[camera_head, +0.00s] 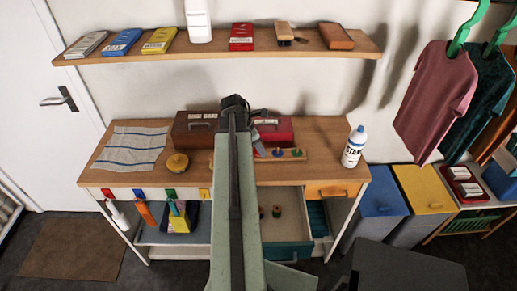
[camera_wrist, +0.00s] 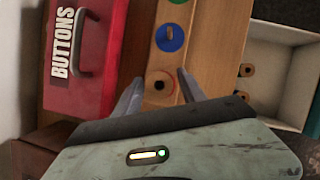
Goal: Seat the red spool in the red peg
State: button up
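A wooden board (camera_wrist: 188,62) carries a row of coloured pegs on round bases. In the wrist view a tan spool with a dark centre hole (camera_wrist: 160,84) sits at the board's near end, over a base whose red edge shows beside it. The red peg itself is hidden by the spool. My gripper (camera_wrist: 160,78) has its two fingers on either side of this spool, with visible gaps between fingers and spool, so it looks open.
The blue peg (camera_wrist: 171,38) and green peg (camera_head: 297,152) stand farther along the board. The red BUTTONS box (camera_wrist: 85,50) is close on the left. An open drawer (camera_head: 284,232) below holds two spools (camera_head: 276,211). A white bottle (camera_head: 354,148) stands at the table's right.

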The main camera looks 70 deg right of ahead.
jog(key=shift+r, duration=0.1)
jog(key=shift+r+p, duration=0.25)
jog(key=shift+p, duration=0.1)
jog(key=p+v, duration=1)
jog(key=v, duration=0.1)
jog(key=shift+r+p, duration=0.35)
jog(key=shift+a, duration=0.1)
